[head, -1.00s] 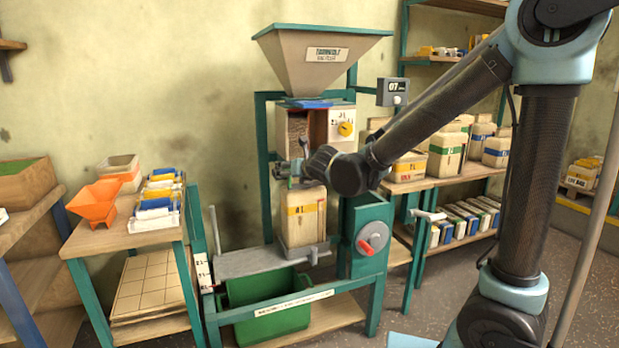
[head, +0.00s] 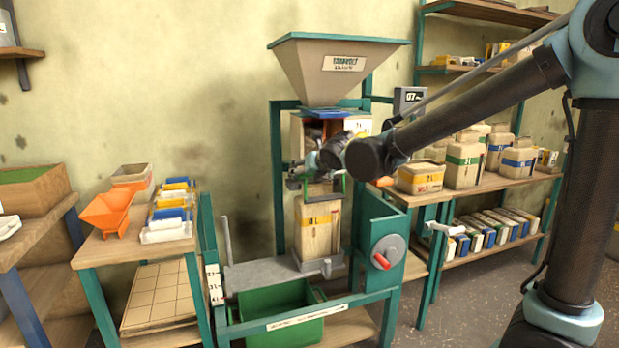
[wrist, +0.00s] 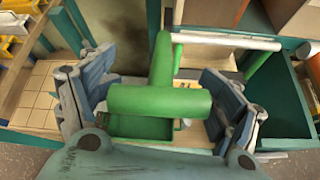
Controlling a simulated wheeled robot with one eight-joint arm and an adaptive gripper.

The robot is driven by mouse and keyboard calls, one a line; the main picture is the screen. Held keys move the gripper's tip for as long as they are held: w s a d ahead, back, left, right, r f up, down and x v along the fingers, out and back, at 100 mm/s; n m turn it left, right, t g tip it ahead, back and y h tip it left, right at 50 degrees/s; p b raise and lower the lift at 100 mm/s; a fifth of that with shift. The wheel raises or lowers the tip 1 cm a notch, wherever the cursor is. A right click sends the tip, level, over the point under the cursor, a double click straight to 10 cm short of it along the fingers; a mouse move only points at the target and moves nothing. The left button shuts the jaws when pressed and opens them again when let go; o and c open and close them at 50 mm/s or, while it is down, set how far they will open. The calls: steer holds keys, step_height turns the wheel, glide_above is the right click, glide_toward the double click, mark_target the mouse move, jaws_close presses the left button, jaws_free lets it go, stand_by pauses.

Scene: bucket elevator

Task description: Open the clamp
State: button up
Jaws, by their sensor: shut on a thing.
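The clamp's green T-shaped handle (wrist: 160,98) fills the middle of the wrist view, its round crossbar lying between my fingers. My gripper (wrist: 160,100) is shut on this crossbar, with one blue-grey finger at each end. In the head view my gripper (head: 306,172) is in front of the filling machine, just above a tan bag (head: 318,226) with a yellow band. A bit of green (head: 338,184) shows under my wrist there. My wrist hides most of the clamp, so I cannot tell how it grips the bag's top.
A tan hopper (head: 338,70) stands above the clamp. A crank wheel (head: 389,252) with a red knob is at the lower right. A green bin (head: 282,315) sits below. A side table (head: 130,245) with an orange scoop is left; shelves with filled bags are right.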

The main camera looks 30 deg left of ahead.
steer(key=shift+w+d, duration=0.3)
steer(key=o, duration=1.5)
steer(key=shift+w+f, duration=0.1)
steer(key=shift+s+a, duration=0.1)
steer(key=shift+s, duration=0.2)
steer(key=shift+s+d+r, duration=0.25)
steer(key=shift+r, duration=0.1)
steer(key=shift+v, duration=5.5)
steer(key=shift+w+d, duration=0.1)
steer(key=shift+d, duration=0.05)
